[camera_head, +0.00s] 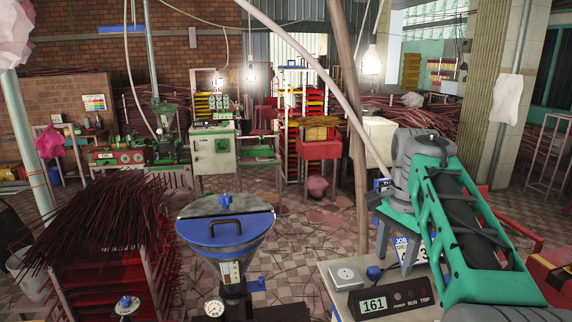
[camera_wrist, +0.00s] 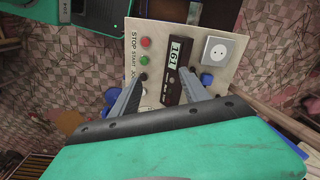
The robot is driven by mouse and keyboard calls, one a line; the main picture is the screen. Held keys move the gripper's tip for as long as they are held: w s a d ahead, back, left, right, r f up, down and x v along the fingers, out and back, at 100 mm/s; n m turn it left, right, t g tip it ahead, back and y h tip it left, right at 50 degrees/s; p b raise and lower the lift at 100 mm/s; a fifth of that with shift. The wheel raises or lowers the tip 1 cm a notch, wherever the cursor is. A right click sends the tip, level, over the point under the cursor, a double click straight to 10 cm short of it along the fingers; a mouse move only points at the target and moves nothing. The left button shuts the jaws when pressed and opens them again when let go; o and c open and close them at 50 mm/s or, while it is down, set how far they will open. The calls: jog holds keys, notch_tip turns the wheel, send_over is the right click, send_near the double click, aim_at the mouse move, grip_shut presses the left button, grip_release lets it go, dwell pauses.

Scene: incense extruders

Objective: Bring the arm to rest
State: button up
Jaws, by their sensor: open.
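My gripper (camera_wrist: 162,74) is open and empty in the wrist view, its two grey fingers spread apart over a pale control panel (camera_wrist: 153,30). The panel has a dark display unit reading 161 (camera_wrist: 174,56), a white socket (camera_wrist: 218,49), red and green buttons and blue knobs. The fingers overlap the panel's near edge in the picture; I cannot tell whether they touch it. In the head view my teal and grey arm is bent at the right, above the same panel (camera_head: 335,268). My fingertips cannot be made out clearly there.
A blue-lidded hopper (camera_head: 225,222) with a gauge stands front centre. A rack of dark red incense sticks (camera_head: 110,215) is at left. A wooden pole (camera_head: 350,110) rises close to my arm. Machines line the back; the tiled floor (camera_head: 335,215) between is mostly clear.

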jog(key=s+a+f+n+t+b, duration=0.1)
jog(key=s+a+f+n, duration=0.4)
jog(key=s+f, duration=0.55)
jog(key=s+a+f+n+t, duration=0.1)
jog(key=s+a+f+n, duration=0.2)
jog(key=s+f+n, duration=0.7)
jog(key=w+f+m+t+b, duration=0.1)
jog(key=w+f+m+b, duration=0.2)
jog(key=f+b, duration=0.3)
jog(key=b, duration=0.3)
jog(key=shift+w, duration=0.35)
jog(key=shift+c, duration=0.5)
